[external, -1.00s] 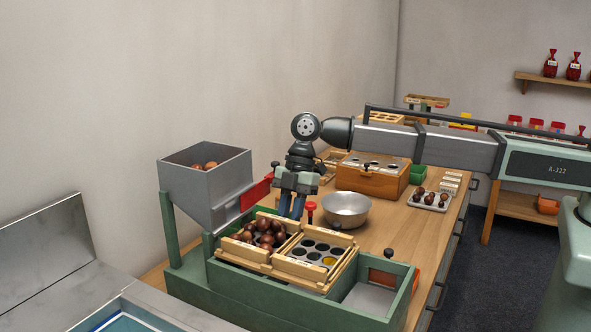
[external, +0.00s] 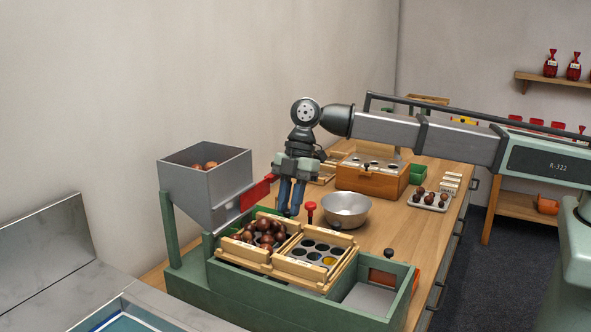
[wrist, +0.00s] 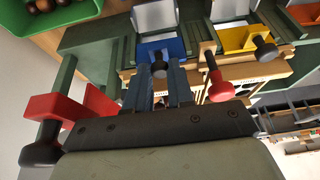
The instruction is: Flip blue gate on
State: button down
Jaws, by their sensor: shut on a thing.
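The blue gate (wrist: 160,50) is a blue panel with a dark knob in the wrist view, at the top centre. My gripper (wrist: 159,76) has its two blue-grey fingers on either side of that knob and is shut on it. In the external view my gripper (external: 291,209) points down beside the hopper, behind the wooden trays. The blue gate cannot be made out there.
A grey hopper (external: 205,180) with a red gate (external: 257,192) stands just left of my gripper. A red knob (external: 311,207) and a metal bowl (external: 345,208) are close on the right. A yellow gate (wrist: 240,38) sits beside the blue one.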

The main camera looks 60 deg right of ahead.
jog(key=c, duration=1.3)
grip_release()
jog(key=shift+r, duration=0.3)
jog(key=o, duration=0.3)
jog(key=shift+f, duration=0.1)
jog(key=v, duration=1.4)
jog(key=shift+f, duration=0.1)
